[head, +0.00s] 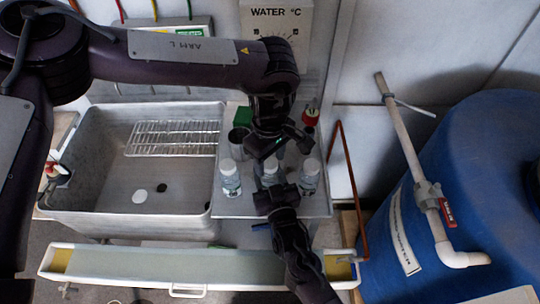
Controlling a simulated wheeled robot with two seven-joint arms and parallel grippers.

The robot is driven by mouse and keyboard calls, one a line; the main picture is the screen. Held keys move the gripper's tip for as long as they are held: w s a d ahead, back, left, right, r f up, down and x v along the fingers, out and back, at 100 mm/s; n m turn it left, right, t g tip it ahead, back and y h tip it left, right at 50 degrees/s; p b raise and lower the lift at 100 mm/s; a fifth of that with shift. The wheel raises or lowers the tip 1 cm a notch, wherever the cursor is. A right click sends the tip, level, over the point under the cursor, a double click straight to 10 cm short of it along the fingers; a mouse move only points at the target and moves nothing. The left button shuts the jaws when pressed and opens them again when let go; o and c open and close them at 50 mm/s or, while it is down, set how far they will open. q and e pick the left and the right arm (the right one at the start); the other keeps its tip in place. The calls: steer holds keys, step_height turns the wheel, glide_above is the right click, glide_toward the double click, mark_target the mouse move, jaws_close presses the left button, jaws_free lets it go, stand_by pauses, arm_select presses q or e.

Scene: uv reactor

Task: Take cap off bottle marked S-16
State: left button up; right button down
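Three small clear bottles with white caps stand in a row on the grey side shelf: a left one (230,179), a middle one (268,174) and a right one (309,178). Their labels are too small to read, so I cannot tell which is S-16. My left gripper (281,147) hangs above and just behind the middle bottle, pointing down with its fingers apart. My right gripper (276,193) reaches in from the front, right at the middle bottle, and hides its lower part. I cannot tell whether its fingers close on that bottle.
A grey sink (100,165) with a wire rack (175,138) is at left; a white disc (139,196) lies in it. A dark cup (238,142) and a red-topped item (311,117) stand behind the bottles. A blue barrel (470,190) is at right, a long white tray (170,268) in front.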

arm_select(q)
steer(key=c, duration=0.9)
steer(key=n, duration=2)
steer(key=shift+r+n, duration=0.1)
steer(key=shift+n, duration=0.3)
steer(key=n, duration=1.4)
steer(key=shift+n, duration=0.4)
steer(key=n, duration=1.2)
steer(key=shift+r+n, duration=0.1)
steer(key=shift+n, duration=0.3)
steer(key=n, duration=0.5)
steer(key=shift+w, duration=0.1)
steer(key=shift+r, duration=0.2)
